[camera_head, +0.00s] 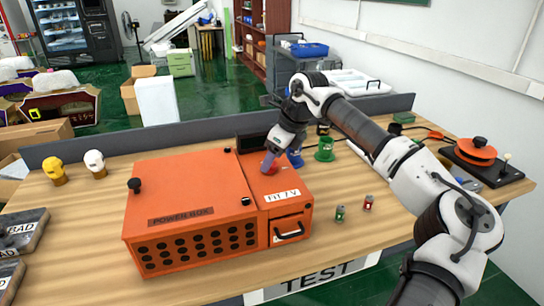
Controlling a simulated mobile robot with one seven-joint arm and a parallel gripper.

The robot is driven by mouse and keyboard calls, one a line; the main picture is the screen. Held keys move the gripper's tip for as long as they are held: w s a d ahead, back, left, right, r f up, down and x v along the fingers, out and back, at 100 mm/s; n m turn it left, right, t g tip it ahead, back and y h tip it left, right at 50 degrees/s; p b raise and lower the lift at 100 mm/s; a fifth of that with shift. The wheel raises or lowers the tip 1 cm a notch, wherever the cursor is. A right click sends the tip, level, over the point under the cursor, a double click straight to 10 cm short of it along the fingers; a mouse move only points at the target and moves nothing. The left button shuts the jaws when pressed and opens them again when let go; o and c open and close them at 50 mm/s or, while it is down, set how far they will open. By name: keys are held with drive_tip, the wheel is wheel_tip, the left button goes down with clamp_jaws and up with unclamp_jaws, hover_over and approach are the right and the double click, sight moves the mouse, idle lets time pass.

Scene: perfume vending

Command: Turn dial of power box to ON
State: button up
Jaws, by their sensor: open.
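The orange power box (185,185) sits on the wooden table, left of centre, with its name on the front and several round black holes below. Its narrower right section (283,208) has a white label and a drawer-like front with a black handle (288,231). My gripper (268,163) reaches down from the right over the back of this right section. It is open, with its fingertips close to the top surface at a small reddish part. I cannot tell whether they touch it. The dial and its setting cannot be made out; the gripper covers that spot.
Small green (340,213) and red (368,202) items stand right of the box. A green holder (325,149) is behind. Yellow (54,171) and white (95,163) heads stand at left. A grey panel (130,137) edges the table's back.

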drive_tip(key=shift+x, duration=0.75)
drive_tip(key=c, duration=1)
